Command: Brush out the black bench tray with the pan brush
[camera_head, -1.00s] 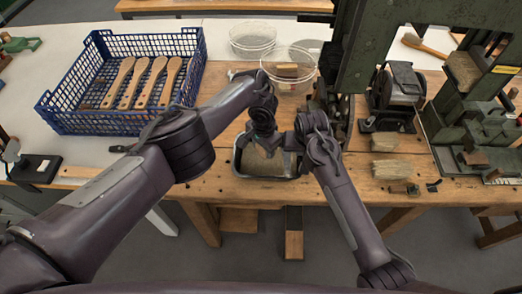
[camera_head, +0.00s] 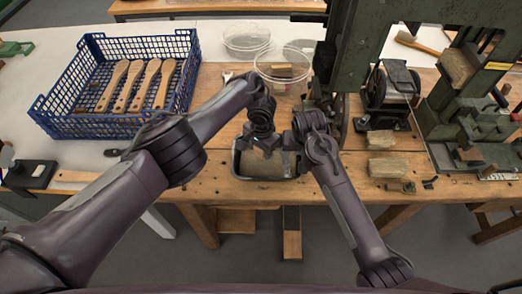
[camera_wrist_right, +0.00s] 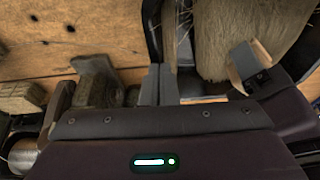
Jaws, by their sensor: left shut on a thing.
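The black bench tray (camera_head: 236,163) sits at the front edge of the wooden bench, with pale tan material visible inside it. My left gripper (camera_head: 262,145) points down over the tray and is shut on the pan brush; the arm hides most of it in the head view. In the right wrist view, the brush's pale bristles (camera_wrist_right: 222,40) hang close beside my right fingertips. A few fine loose bristles show against the dark wall. My right gripper (camera_wrist_right: 160,85) has its fingertips together on the tray's dark wall (camera_wrist_right: 152,28), at the tray's right side.
A blue crate (camera_head: 75,125) with several wooden brush handles stands at left. Clear round bowls (camera_head: 285,55) sit behind the tray. Bristle bundles (camera_head: 387,167), a dark machine (camera_head: 390,90) and a green press (camera_head: 480,125) stand at right. A clamp-like tool rests at far left.

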